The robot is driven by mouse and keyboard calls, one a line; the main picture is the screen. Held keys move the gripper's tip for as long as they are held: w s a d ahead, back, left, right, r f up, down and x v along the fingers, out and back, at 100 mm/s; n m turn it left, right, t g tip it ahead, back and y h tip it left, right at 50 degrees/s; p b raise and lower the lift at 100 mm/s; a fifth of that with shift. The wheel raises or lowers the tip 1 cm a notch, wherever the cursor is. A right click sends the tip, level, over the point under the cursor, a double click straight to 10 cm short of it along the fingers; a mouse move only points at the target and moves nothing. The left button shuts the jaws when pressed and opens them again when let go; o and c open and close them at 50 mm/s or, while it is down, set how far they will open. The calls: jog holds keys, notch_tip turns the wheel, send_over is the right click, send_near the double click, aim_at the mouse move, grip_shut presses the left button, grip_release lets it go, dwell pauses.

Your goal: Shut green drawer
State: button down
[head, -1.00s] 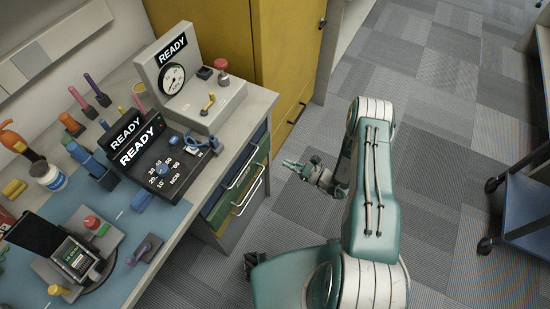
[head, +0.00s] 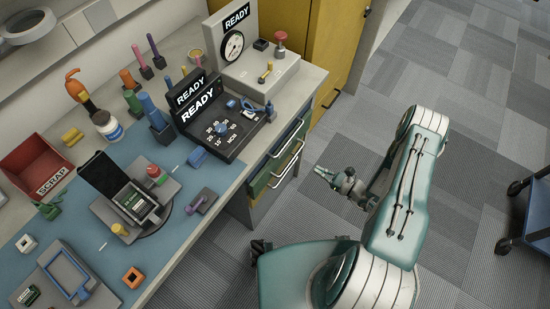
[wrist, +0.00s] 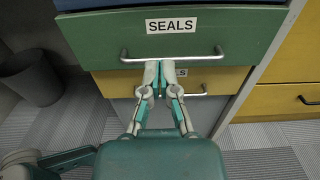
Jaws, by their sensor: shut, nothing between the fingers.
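The green drawer (wrist: 235,30) with a SEALS label fills the upper part of the wrist view. In the head view the green drawer (head: 262,184) is low on the desk's right side. My gripper (wrist: 160,66) is shut and empty, its tips at the middle of the green drawer's metal bar handle (wrist: 200,56). I cannot tell whether they touch it. In the head view my gripper (head: 322,174) is to the right of the drawers.
A blue drawer (wrist: 190,4) is above the green one. A dark bin (wrist: 33,78) stands at the left, and a yellow cabinet (wrist: 290,98) at the right. The desk top (head: 180,165) holds devices and tools. Open carpet lies right of my arm; a blue cart (head: 535,205) stands beyond.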

send_over(287, 151)
jog(key=s+d, duration=0.1)
jog(key=s, duration=0.4)
jog(key=shift+w, duration=0.15)
jog(key=shift+w+a, duration=0.1)
jog(key=shift+w, duration=0.5)
jog(key=shift+w+a, duration=0.2)
jog(key=shift+a, duration=0.55)
jog(key=shift+x, duration=0.75)
jog(key=shift+w+d, duration=0.2)
jog(key=shift+d, duration=0.05)
jog(key=shift+a+r, duration=0.1)
